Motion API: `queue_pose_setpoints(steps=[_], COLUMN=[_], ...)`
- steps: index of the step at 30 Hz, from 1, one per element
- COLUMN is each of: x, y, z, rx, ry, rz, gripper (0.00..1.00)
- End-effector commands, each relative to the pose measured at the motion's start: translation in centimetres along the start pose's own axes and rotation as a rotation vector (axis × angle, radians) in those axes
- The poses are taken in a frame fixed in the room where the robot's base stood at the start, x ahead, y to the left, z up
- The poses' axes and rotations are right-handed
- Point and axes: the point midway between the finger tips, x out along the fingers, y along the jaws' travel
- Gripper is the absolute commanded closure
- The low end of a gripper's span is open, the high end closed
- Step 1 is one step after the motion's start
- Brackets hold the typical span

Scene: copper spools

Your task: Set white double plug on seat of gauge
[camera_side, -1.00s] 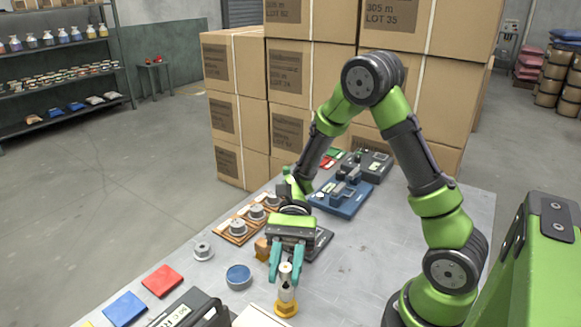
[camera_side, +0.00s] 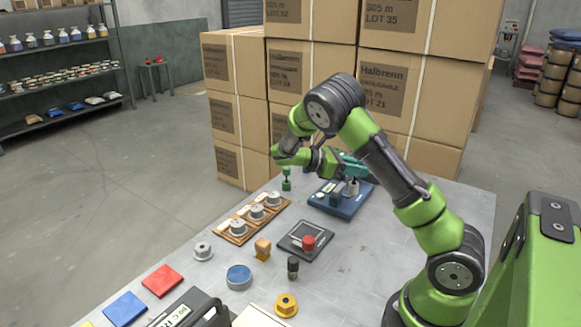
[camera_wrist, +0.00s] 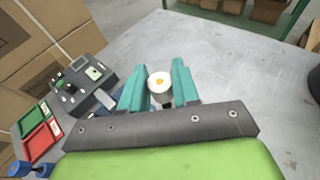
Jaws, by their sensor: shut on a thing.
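My gripper (camera_side: 353,176) is at the back of the table, above the blue-based fixture that looks like the gauge (camera_side: 328,206). In the side view the plug (camera_side: 353,188) hangs below the fingers, over the right part of the blue base. I cannot tell whether it touches the seat. In the wrist view the fingers and gripper body hide most of the gauge.
A green double plug (camera_side: 286,179) stands left of the gauge. A wooden rack (camera_side: 240,236) with grey spools, a dark plate (camera_side: 291,247) with a red plug (camera_side: 308,242), and a black plug (camera_side: 293,267) are nearer. Stacked cartons (camera_side: 415,75) stand behind.

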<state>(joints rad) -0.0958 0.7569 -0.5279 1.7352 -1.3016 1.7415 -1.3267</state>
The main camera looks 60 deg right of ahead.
Motion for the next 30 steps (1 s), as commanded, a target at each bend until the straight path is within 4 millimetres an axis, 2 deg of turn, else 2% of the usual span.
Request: queue_pose_setpoints(steps=[1, 4, 6, 10, 13, 18, 26, 30], x=[0.3, 0.4, 0.4, 0.3, 0.7, 1.7, 2.3, 2.9], y=[2.0, 5.1, 6.7, 8.3, 8.6, 8.6, 8.6, 8.6], z=[1.0, 2.6, 3.5, 4.1, 2.9, -0.1, -2.3, -4.3], rx=[-0.008, -0.032, -0.045, -0.06, -0.067, -0.067, -0.063, -0.065], ry=[0.002, 0.003, 0.003, 0.003, 0.001, 0.001, 0.003, 0.002], rz=[0.043, 0.119, 0.157, 0.197, 0.204, 0.203, 0.204, 0.204], gripper=[1.0, 1.0, 1.0, 1.0, 1.0, 1.0, 1.0, 1.0])
